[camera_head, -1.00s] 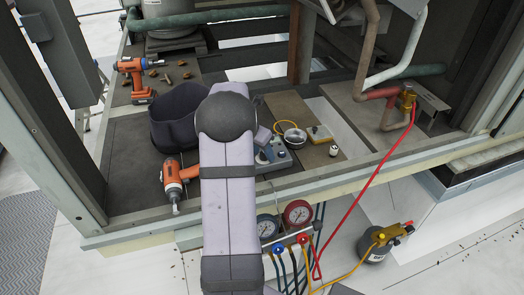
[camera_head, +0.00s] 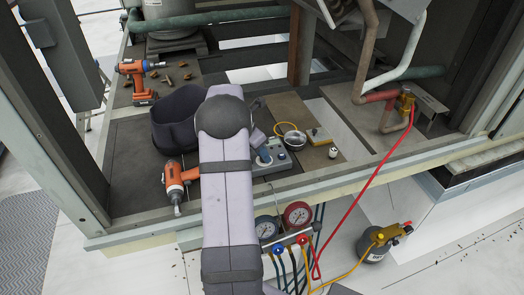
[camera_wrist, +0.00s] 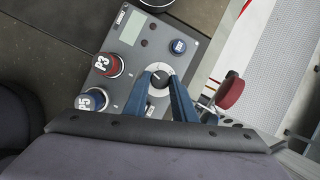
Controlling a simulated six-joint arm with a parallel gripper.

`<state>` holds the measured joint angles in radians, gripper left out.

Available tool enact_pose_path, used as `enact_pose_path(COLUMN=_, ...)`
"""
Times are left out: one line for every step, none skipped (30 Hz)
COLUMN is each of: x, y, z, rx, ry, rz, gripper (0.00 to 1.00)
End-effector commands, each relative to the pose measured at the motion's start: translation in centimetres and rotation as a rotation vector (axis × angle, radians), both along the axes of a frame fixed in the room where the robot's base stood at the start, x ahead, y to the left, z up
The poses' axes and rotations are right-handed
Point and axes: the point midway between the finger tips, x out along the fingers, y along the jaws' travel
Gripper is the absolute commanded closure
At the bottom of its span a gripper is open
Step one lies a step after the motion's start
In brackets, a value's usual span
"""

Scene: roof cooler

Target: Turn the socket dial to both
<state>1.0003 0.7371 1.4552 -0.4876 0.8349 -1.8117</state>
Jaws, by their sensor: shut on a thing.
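A grey control box (camera_wrist: 140,62) fills the middle of the wrist view. The socket dial (camera_wrist: 170,70) is a round knob with a pale ring at its right part. My gripper (camera_wrist: 161,79) has its two blue fingers shut on the dial's knob, which is partly hidden between them. In the head view the box (camera_head: 272,168) is partly behind my arm. The dial's markings are too small to read.
An orange drill (camera_head: 175,181) and a dark bag (camera_head: 174,122) are left of my arm. A yellow-ringed dish (camera_head: 291,138) and a small white jar (camera_head: 333,152) stand right of the box. Gauges (camera_head: 297,214) and a red hose (camera_head: 366,190) are at the front.

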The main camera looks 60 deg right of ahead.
Motion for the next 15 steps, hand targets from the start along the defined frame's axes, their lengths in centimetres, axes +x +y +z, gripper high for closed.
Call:
enact_pose_path(x=0.08, y=-0.06, z=0.32, rx=0.000, ry=0.002, rz=-0.039, gripper=0.98)
enact_pose_path(x=0.08, y=-0.07, z=0.32, rx=0.001, ry=0.003, rz=-0.067, gripper=0.98)
enact_pose_path(x=0.12, y=-0.11, z=0.34, rx=0.000, ry=0.003, rz=-0.105, gripper=0.98)
enact_pose_path(x=0.13, y=-0.13, z=0.33, rx=0.001, ry=0.003, rz=-0.133, gripper=0.98)
enact_pose_path(x=0.15, y=-0.15, z=0.35, rx=0.000, ry=0.002, rz=-0.162, gripper=0.98)
enact_pose_path(x=0.17, y=-0.19, z=0.32, rx=0.000, ry=0.003, rz=-0.200, gripper=0.98)
enact_pose_path(x=0.18, y=-0.22, z=0.34, rx=0.000, ry=0.003, rz=-0.230, gripper=0.98)
enact_pose_path(x=0.17, y=-0.23, z=0.30, rx=-0.001, ry=0.003, rz=-0.259, gripper=0.98)
enact_pose_path(x=0.20, y=-0.29, z=0.33, rx=-0.001, ry=0.003, rz=-0.296, gripper=0.98)
enact_pose_path(x=0.20, y=-0.30, z=0.28, rx=-0.001, ry=0.003, rz=-0.325, gripper=0.98)
enact_pose_path(x=0.21, y=-0.33, z=0.30, rx=-0.002, ry=0.003, rz=-0.353, gripper=0.98)
enact_pose_path(x=0.24, y=-0.36, z=0.26, rx=-0.001, ry=0.003, rz=-0.391, gripper=0.98)
enact_pose_path(x=0.25, y=-0.38, z=0.26, rx=-0.002, ry=0.003, rz=-0.418, gripper=0.98)
enact_pose_path(x=0.25, y=-0.39, z=0.22, rx=-0.001, ry=0.002, rz=-0.445, gripper=0.98)
enact_pose_path(x=0.27, y=-0.44, z=0.24, rx=-0.001, ry=0.002, rz=-0.479, gripper=0.98)
